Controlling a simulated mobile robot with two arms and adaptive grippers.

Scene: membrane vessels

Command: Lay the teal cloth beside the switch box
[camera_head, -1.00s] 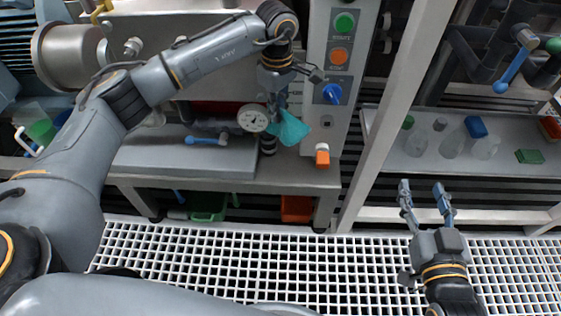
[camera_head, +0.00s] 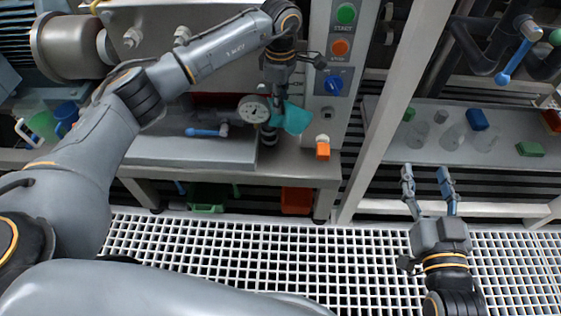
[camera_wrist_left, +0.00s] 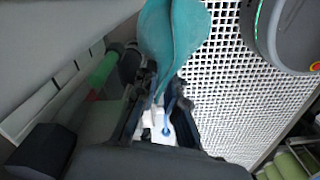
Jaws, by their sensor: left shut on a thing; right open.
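The teal cloth (camera_head: 293,119) hangs from my left gripper (camera_head: 281,100) in front of the lower part of the switch box. It also shows in the left wrist view (camera_wrist_left: 174,40), pinched and folded, with its loose part spreading away from the fingers. The switch box (camera_head: 333,60) is a tall grey panel with a green button, an orange button and a blue knob. My left gripper is shut on the cloth, close to the box's left side and above the bench. My right gripper (camera_head: 428,182) is open and empty over the grated floor, in front of the right shelf.
A pressure gauge (camera_head: 253,110) and a blue-handled valve (camera_head: 207,131) are just left of the cloth. An orange-and-white item (camera_head: 322,147) stands at the bench's right end. A pale upright post (camera_head: 402,90) separates the bench from a shelf (camera_head: 500,158) with glassware.

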